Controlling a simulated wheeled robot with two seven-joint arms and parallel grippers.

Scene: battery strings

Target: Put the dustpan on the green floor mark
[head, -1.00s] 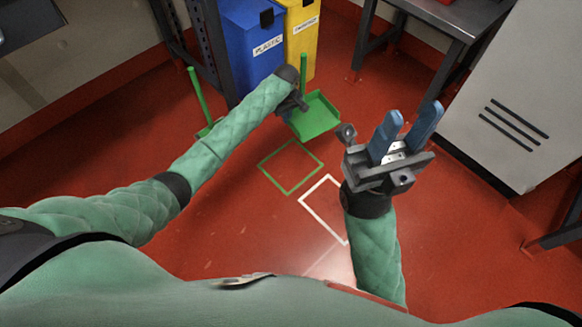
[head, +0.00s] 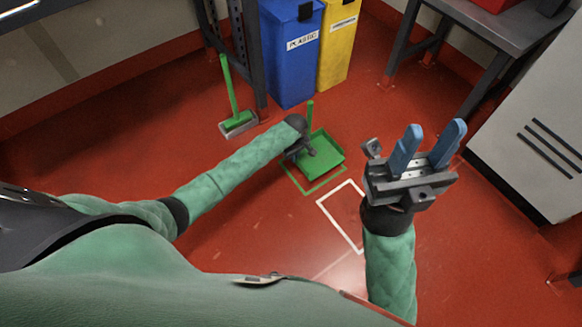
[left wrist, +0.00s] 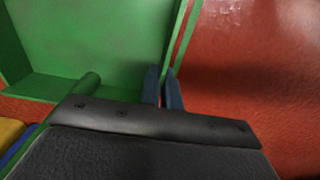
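The green dustpan (head: 322,158) is in the middle of the head view, with its handle upright. It covers much of the green floor mark (head: 311,193), whose front lines show below it. I cannot tell whether the pan touches the floor. My left gripper (head: 308,152) is at the pan's left side. In the left wrist view, its blue fingers (left wrist: 163,88) are close together at the side wall of the dustpan (left wrist: 95,40). My right gripper (head: 434,130) is raised, empty, with its blue fingers apart.
A white floor outline (head: 342,217) lies to the right of the green mark. A green broom (head: 235,110) stands by the dark rack at the left. Blue (head: 290,60) and yellow (head: 337,50) bins stand behind. A grey cabinet (head: 545,120) is at right. The red floor in front is clear.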

